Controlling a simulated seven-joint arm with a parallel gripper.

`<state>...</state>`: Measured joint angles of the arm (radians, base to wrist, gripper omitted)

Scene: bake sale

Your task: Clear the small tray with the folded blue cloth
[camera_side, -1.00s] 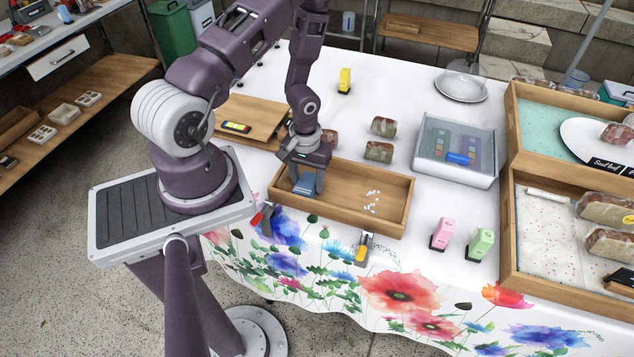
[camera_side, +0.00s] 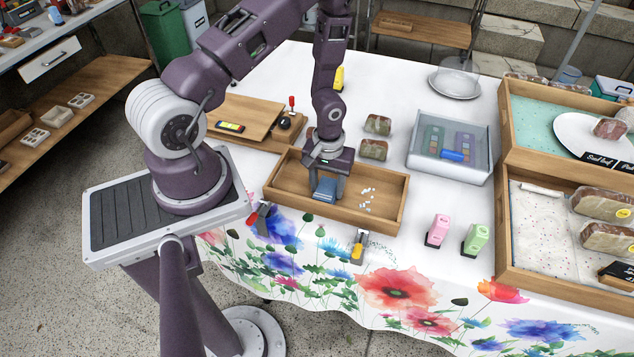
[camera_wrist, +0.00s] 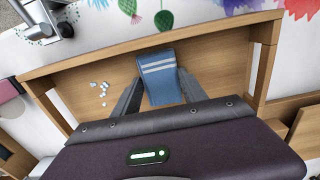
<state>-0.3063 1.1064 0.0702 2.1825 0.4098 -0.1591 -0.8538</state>
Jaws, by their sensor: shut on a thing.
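The small wooden tray (camera_side: 388,213) lies near the front edge of the table. The folded blue cloth (camera_side: 325,189) is inside it, left of the middle. It also shows in the wrist view (camera_wrist: 162,80), with two pale stripes. My gripper (camera_side: 327,182) points down into the tray and is shut on the cloth. Its fingers stand on both sides of the cloth in the wrist view (camera_wrist: 160,95). Several small white bits (camera_side: 366,199) lie on the tray floor, right of the cloth. They also show in the wrist view (camera_wrist: 101,92).
A grey bin (camera_side: 452,172) with a blue roll stands right of the tray. Wrapped loaves (camera_side: 374,149) sit behind the tray. A clamp (camera_side: 358,245) grips the table edge in front.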

